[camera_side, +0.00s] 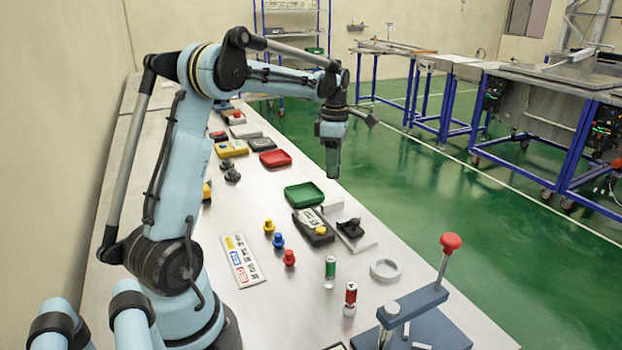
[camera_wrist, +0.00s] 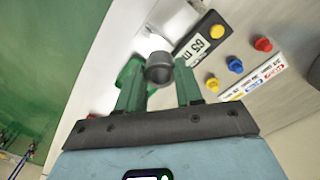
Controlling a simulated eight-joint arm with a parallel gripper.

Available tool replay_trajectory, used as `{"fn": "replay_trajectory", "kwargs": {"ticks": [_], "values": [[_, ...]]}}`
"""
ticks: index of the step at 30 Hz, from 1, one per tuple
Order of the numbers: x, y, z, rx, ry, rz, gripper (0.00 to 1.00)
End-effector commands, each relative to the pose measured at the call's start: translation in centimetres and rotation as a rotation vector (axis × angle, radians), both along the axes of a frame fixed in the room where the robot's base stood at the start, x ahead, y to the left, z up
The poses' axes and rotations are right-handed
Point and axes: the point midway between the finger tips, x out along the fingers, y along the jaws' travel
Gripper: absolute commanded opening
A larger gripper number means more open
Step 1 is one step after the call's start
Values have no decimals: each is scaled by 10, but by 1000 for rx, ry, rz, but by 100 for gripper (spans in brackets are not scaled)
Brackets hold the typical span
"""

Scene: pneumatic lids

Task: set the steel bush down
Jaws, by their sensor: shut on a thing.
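The steel bush (camera_wrist: 159,67) is a short dark-grey hollow cylinder. In the wrist view it sits between the tips of the two green fingers of my gripper (camera_wrist: 160,79), with its open end facing the camera. My gripper is shut on it. In the side view my gripper (camera_side: 332,168) points down above the bench, beyond the green tray (camera_side: 304,196). The bush cannot be made out in the side view, and its height above the bench is hard to judge.
A black labelled block with a yellow button (camera_side: 314,227) is near the green tray. Red tray (camera_side: 275,158), coloured knobs (camera_side: 278,241), label strip (camera_side: 242,261), white ring (camera_side: 385,270) and red-knobbed press (camera_side: 426,302) share the bench (camera_side: 300,300). Bare patches lie between them.

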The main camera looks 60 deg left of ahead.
Motion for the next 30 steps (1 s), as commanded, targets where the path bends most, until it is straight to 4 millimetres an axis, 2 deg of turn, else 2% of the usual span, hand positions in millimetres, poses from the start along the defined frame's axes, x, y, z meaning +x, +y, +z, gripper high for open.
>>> {"fn": "replay_trajectory", "kwargs": {"ticks": [12, 16, 23, 30], "values": [[-19, 79, -47, 0, 0, 20, 0], [-23, 100, -60, 0, 0, 17, 0], [-27, 114, -72, 0, 0, 13, 0], [-26, 113, -103, 0, 0, 12, 0]]}}
